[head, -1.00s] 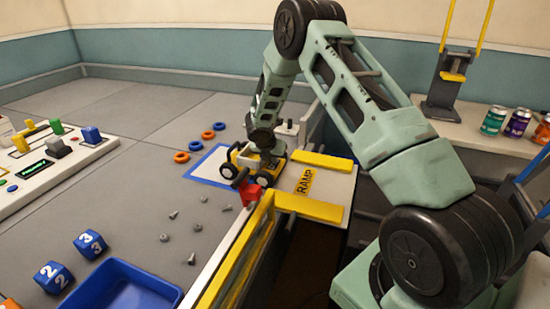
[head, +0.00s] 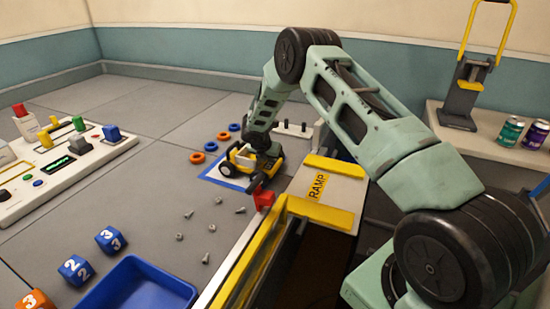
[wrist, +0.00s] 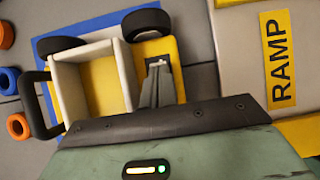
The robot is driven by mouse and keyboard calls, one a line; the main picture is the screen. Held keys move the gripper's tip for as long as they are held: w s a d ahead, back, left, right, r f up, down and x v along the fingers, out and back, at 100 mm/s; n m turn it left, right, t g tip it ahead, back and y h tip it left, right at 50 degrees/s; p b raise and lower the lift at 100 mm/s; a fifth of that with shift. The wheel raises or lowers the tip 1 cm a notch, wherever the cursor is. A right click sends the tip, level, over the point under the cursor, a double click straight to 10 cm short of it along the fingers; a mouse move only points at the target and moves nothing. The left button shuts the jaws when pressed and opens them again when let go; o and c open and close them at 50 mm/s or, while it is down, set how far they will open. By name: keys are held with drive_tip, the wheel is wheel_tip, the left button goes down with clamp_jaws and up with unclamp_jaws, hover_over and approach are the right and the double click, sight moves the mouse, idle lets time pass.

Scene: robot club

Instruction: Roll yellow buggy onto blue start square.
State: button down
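The yellow buggy (head: 238,157), with black wheels and a pale open bed, stands over the blue-outlined start square (head: 215,180). In the wrist view the buggy (wrist: 104,82) fills the left half, with the square's blue outline (wrist: 85,28) beyond and beside it. The black bar at its left end overlaps the outline; the near side is hidden by my wrist. My gripper (wrist: 157,85) is down at the buggy's yellow right end, its fingers close together on a small part there. In the head view my gripper (head: 262,148) largely hides that end.
The ramp (head: 325,190) with yellow side rails lies just right of the buggy. A red block (head: 263,198) sits at the table edge. Orange and blue rings (head: 210,146) lie behind the square. Loose screws (head: 210,227), number cubes (head: 75,268) and a blue tray (head: 140,285) are in front.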

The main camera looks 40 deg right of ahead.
drive_tip(key=shift+s+a+f, duration=0.1)
drive_tip(key=shift+s+f, duration=0.05)
drive_tip(key=shift+f, duration=0.35)
drive_tip(key=shift+w+a+f, duration=0.1)
drive_tip(key=shift+w+a, duration=0.25)
drive_tip(key=shift+w, duration=0.3)
drive_tip(key=shift+w+a+f, duration=0.1)
drive_tip(key=shift+w+a, duration=0.25)
drive_tip(key=shift+w, duration=0.3)
drive_tip(key=shift+s+r, duration=0.1)
drive_tip(key=shift+r, duration=0.05)
drive_tip(key=shift+d+r, duration=0.1)
drive_tip(key=shift+s+d+r+p, duration=0.15)
drive_tip(key=shift+s+r+p, duration=0.05)
drive_tip(key=shift+r+p, duration=0.35)
drive_tip(key=shift+s+d+r+p, duration=0.15)
drive_tip(key=shift+s+r+p, duration=0.05)
drive_tip(key=shift+r+p, duration=0.3)
wheel_tip(320, 180, up, 9)
drive_tip(key=p, duration=0.7)
drive_tip(key=shift+w+r, duration=0.1)
